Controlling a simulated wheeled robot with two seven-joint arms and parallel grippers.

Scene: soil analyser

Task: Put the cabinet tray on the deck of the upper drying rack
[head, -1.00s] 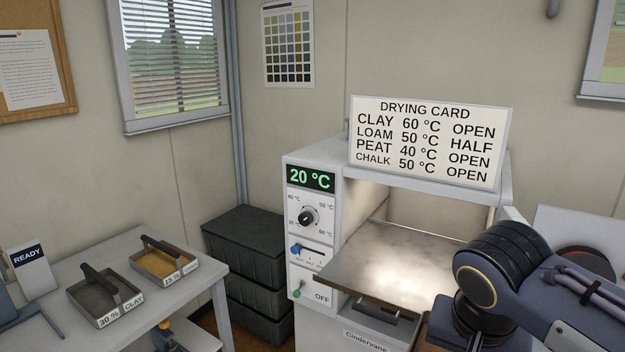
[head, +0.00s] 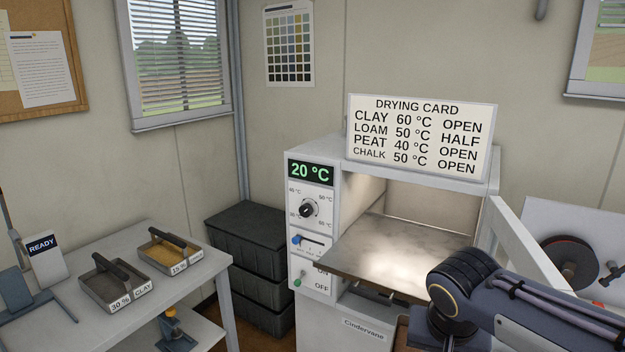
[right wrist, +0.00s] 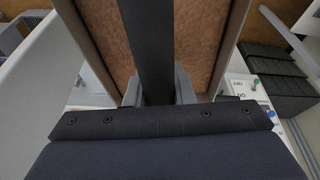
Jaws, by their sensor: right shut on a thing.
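In the right wrist view my right gripper (right wrist: 158,92) is shut on the dark upright handle (right wrist: 150,40) of a tray filled with brown soil (right wrist: 200,45). The tray's pale side walls run along both sides of the soil. In the head view my right arm comes in at the lower right and hides most of the tray; a small brown part shows beside it (head: 402,334). The drying cabinet (head: 311,228) stands open, its lit chamber empty, with a flat plate jutting out in front. I cannot pick out the upper drying rack. My left gripper is out of view.
A grey table (head: 205,275) at left holds two soil trays, labelled 30 % clay (head: 117,284) and 15 % (head: 170,254). Black crates (head: 245,250) are stacked beside the cabinet. A white slanted panel (head: 525,245) and a dark wheel (head: 568,263) are at right.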

